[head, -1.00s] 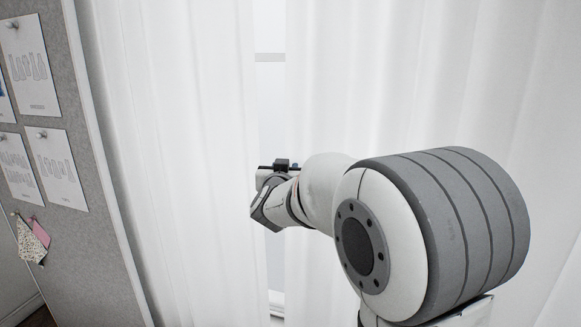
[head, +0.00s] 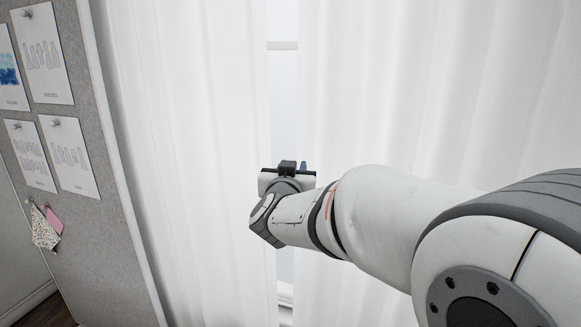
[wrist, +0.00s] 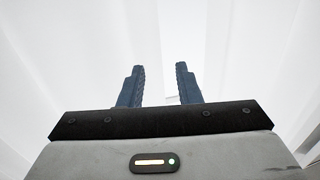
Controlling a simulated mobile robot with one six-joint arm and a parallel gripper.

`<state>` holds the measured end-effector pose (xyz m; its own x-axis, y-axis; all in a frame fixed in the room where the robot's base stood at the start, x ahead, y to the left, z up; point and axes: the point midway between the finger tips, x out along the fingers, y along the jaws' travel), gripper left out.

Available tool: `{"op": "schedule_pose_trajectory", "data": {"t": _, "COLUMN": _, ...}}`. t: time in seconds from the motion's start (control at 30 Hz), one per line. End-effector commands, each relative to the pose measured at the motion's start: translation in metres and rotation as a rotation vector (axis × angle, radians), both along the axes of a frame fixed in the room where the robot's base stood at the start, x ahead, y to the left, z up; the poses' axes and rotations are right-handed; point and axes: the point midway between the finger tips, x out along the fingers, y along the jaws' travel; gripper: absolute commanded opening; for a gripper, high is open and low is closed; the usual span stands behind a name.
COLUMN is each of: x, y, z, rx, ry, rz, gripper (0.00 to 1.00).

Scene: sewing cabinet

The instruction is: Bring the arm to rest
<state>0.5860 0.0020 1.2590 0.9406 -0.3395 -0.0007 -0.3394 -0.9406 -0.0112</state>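My arm reaches from the lower right of the head view toward the middle, in front of white curtains. My gripper shows at its end in the wrist view (wrist: 160,85). Its two blue-grey fingers stand apart with a clear gap between them. Nothing is between them. In the head view only a small part of a blue finger shows past the wrist, and the rest is hidden.
White curtains (head: 200,120) hang behind the arm, with a narrow gap between them showing a pale window. A grey pinboard (head: 105,245) with pinned pattern sheets (head: 45,55) and fabric swatches (head: 45,235) stands at the left.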

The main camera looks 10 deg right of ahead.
Motion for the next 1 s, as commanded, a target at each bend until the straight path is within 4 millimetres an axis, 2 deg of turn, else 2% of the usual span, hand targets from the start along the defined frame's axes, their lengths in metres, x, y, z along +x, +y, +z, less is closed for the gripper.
{"op": "schedule_pose_trajectory", "data": {"t": 0.27, "x": -0.001, "y": 0.002, "z": -0.001, "rx": 0.005, "ry": 0.011, "rz": 0.021, "gripper": 0.31}}
{"op": "schedule_pose_trajectory", "data": {"t": 0.37, "x": -0.007, "y": 0.013, "z": -0.01, "rx": 0.034, "ry": 0.069, "rz": 0.117, "gripper": 0.31}}
{"op": "schedule_pose_trajectory", "data": {"t": 0.47, "x": -0.023, "y": 0.028, "z": -0.028, "rx": 0.073, "ry": 0.18, "rz": 0.243, "gripper": 0.31}}
{"op": "schedule_pose_trajectory", "data": {"t": 0.57, "x": -0.049, "y": 0.04, "z": -0.054, "rx": 0.11, "ry": 0.329, "rz": 0.355, "gripper": 0.31}}
{"op": "schedule_pose_trajectory", "data": {"t": 0.7, "x": -0.098, "y": 0.047, "z": -0.094, "rx": 0.152, "ry": 0.573, "rz": 0.448, "gripper": 0.31}}
{"op": "schedule_pose_trajectory", "data": {"t": 0.77, "x": -0.124, "y": 0.045, "z": -0.112, "rx": 0.166, "ry": 0.688, "rz": 0.464, "gripper": 0.31}}
{"op": "schedule_pose_trajectory", "data": {"t": 0.9, "x": -0.189, "y": 0.03, "z": -0.148, "rx": 0.193, "ry": 0.954, "rz": 0.443, "gripper": 0.31}}
{"op": "schedule_pose_trajectory", "data": {"t": 1.0, "x": -0.231, "y": 0.016, "z": -0.166, "rx": 0.205, "ry": 1.112, "rz": 0.394, "gripper": 0.31}}
